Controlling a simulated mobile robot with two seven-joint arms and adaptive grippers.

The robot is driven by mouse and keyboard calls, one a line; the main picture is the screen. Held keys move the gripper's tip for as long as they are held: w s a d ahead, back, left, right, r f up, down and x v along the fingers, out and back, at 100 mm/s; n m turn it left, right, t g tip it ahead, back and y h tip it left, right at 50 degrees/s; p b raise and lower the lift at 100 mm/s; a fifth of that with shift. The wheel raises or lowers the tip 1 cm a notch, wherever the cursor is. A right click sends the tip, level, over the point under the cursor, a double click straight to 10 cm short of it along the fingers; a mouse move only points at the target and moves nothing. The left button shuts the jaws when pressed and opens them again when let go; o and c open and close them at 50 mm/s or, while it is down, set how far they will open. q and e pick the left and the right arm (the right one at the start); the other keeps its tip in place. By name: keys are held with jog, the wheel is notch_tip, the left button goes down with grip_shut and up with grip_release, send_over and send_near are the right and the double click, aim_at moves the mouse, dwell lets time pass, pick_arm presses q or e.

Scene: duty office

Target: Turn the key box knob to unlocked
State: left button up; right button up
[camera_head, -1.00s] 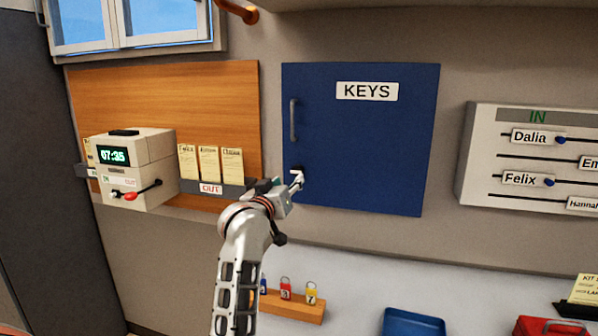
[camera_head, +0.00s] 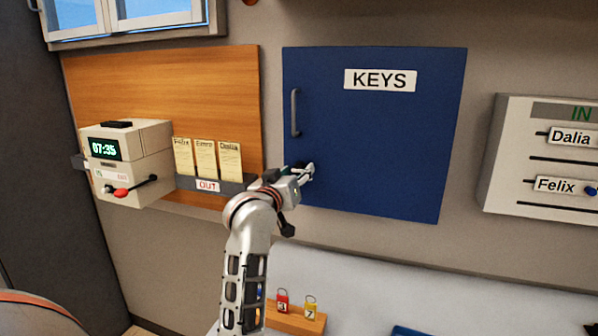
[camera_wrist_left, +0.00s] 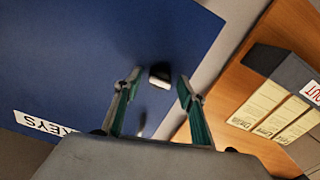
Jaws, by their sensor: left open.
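The blue key box (camera_head: 390,140) hangs on the wall with a KEYS label (camera_head: 380,80) and an upright grey handle (camera_head: 295,113) on its left side. Its small dark knob, with a pale face, shows in the left wrist view (camera_wrist_left: 159,77); in the head view my gripper mostly hides it. My left gripper (camera_head: 307,173) is at the box's lower left, by the knob. In the left wrist view the open fingers (camera_wrist_left: 159,88) stand either side of the knob in the picture. I cannot tell whether they touch it or which way the knob points. My right gripper is not in view.
A time clock (camera_head: 125,160) and a card rack marked OUT (camera_head: 208,186) are on the wooden board to the left. An IN board (camera_head: 545,160) is at the right. Padlocks (camera_head: 282,301) stand on a wooden block (camera_head: 300,320) below.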

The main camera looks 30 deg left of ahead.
pick_arm(q)
jog(key=shift+s, duration=0.1)
jog(key=c, duration=1.1)
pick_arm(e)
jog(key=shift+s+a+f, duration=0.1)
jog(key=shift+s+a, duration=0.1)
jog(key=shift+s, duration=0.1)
